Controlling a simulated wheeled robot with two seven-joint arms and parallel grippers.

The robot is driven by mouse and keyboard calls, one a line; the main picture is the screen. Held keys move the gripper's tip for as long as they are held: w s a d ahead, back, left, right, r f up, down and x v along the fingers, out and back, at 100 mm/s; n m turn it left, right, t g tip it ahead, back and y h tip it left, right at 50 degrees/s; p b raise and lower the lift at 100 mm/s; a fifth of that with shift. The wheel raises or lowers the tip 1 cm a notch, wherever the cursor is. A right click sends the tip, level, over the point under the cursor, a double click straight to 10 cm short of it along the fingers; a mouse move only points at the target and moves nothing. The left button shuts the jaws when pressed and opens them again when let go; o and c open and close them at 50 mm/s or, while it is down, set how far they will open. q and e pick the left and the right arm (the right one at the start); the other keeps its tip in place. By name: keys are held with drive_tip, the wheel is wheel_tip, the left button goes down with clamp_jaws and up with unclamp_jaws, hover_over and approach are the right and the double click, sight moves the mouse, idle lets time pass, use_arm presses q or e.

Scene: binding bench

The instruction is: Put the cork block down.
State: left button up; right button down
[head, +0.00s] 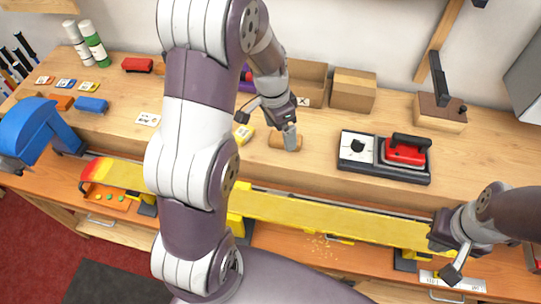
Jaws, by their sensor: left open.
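The cork block (276,141) is a small brown piece lying on the raised back part of the bench. My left gripper (267,130) is open over it, its arm reaching across the middle of the head view. One finger stands in front of the block's right part and hides some of it. The other finger is well to the left, apart from the block. My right gripper (445,261) is at the lower right, by the right end of the yellow ski (330,219). Its fingers look spread, with nothing seen between them.
A blue clamp (40,130) is at the left. Bare wood lies in front of the block.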

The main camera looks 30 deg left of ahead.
use_arm(q)
drive_tip(key=s+d+r+n, duration=0.1)
drive_tip(key=s+n, duration=0.2)
drive_tip(key=s, duration=0.3)
drive_tip(key=s+d+r+n+t+y, duration=0.1)
drive_tip(key=s+d+n, duration=0.1)
drive_tip(key=s, duration=0.4)
drive_tip(key=shift+s+d+r+n+y, duration=0.25)
drive_tip(key=shift+s+d+n+y, duration=0.05)
drive_tip(key=shift+n, duration=0.5)
wheel_tip(320, 180, down, 6)
drive_tip(key=b, duration=0.6)
drive_tip(key=shift+f, duration=0.25)
use_arm(e)
wheel_tip(320, 180, down, 6)
drive_tip(key=shift+f, duration=0.25)
use_arm(q)
drive_tip(key=shift+s, duration=0.15)
use_arm(e)
drive_tip(key=shift+s, duration=0.25)
drive_tip(key=shift+w, duration=0.1)
